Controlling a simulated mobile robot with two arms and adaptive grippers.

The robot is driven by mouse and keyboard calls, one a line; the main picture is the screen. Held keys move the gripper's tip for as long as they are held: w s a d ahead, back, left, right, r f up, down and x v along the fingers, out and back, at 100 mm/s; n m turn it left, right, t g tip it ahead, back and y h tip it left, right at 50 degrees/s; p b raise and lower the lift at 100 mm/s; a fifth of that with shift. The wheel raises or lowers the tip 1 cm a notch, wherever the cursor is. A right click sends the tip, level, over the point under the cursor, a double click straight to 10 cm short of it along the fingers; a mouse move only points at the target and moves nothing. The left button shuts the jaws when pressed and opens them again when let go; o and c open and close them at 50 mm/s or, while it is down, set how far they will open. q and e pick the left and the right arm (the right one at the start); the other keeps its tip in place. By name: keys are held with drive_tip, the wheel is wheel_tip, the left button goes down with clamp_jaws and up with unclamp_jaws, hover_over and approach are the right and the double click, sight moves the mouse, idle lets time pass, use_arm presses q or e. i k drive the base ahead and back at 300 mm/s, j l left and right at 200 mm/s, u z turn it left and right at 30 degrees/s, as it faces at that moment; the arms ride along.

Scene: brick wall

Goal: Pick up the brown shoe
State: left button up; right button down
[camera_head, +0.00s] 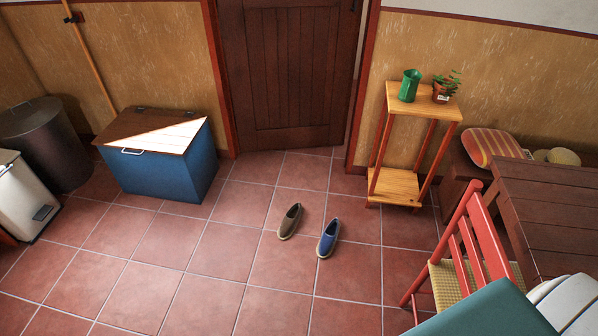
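A brown shoe (290,221) lies on the red tiled floor in the middle of the head view, in front of the wooden door. A blue shoe (328,239) lies just to its right and slightly nearer, with a small gap between them. Both shoes sit sole down. Nothing covers the brown shoe. Neither of my grippers shows in the view.
A blue chest (167,172) with a wooden lid stands left of the shoes. A wooden plant stand (398,187), a red chair (472,243) and a dark table (552,207) stand to the right. The tiled floor around and before the shoes is clear.

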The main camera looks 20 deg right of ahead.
sight(290, 222)
drive_tip(key=i+l+z, duration=0.4)
drive_tip(key=i, duration=0.25)
drive_tip(key=i+z, duration=0.4)
drive_tip(key=i, duration=0.25)
drive_tip(key=i+z, duration=0.4)
drive_tip(key=i, duration=0.3)
